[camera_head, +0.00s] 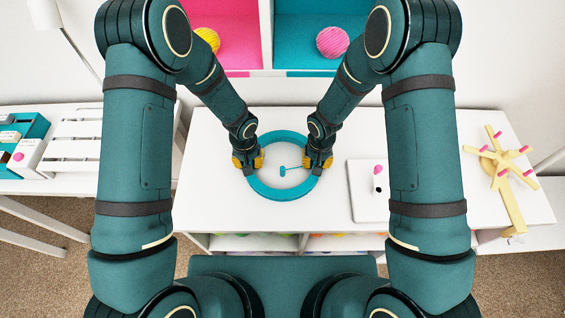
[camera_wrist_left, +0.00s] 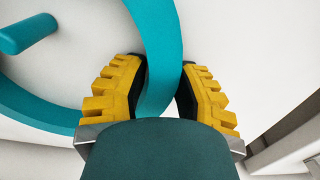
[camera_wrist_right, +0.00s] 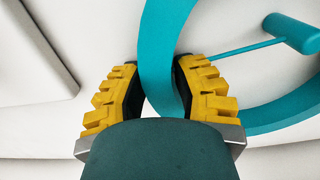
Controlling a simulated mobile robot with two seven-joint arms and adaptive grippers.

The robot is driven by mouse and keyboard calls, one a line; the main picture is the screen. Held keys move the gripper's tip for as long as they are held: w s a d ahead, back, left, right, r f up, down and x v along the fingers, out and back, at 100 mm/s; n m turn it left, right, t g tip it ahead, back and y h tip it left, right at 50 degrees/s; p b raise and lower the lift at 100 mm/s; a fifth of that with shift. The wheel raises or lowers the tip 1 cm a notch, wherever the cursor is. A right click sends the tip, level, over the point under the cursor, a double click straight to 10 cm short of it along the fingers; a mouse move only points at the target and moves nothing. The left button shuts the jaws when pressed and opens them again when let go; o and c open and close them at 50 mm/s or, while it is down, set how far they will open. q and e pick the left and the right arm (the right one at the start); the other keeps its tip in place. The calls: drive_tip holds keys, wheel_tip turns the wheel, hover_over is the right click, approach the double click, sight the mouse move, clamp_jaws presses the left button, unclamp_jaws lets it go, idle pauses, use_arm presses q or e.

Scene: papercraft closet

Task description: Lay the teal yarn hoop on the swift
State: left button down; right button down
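The teal yarn hoop (camera_head: 285,136) is a large ring, low over or on the white table in front of me. In the head view my left gripper (camera_head: 247,163) is at its left side and my right gripper (camera_head: 319,162) at its right side. The wrist views show the hoop band between both yellow fingers of the left gripper (camera_wrist_left: 160,85) and of the right gripper (camera_wrist_right: 163,85), filling the gap at the fingertips. A small teal piece (camera_wrist_right: 293,33) on a thin strand lies inside the ring. The swift (camera_head: 499,164), pale wood with pink pegs, stands at the table's right.
A white board (camera_head: 366,205) with a pink-topped knob (camera_head: 378,170) lies between the hoop and the swift. Behind are pink and teal cubbies with a yellow ball (camera_head: 208,40) and a pink ball (camera_head: 332,42). A white slatted bench (camera_head: 95,135) stands left.

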use_arm(q)
drive_tip(key=shift+a, duration=0.1)
idle(0.4)
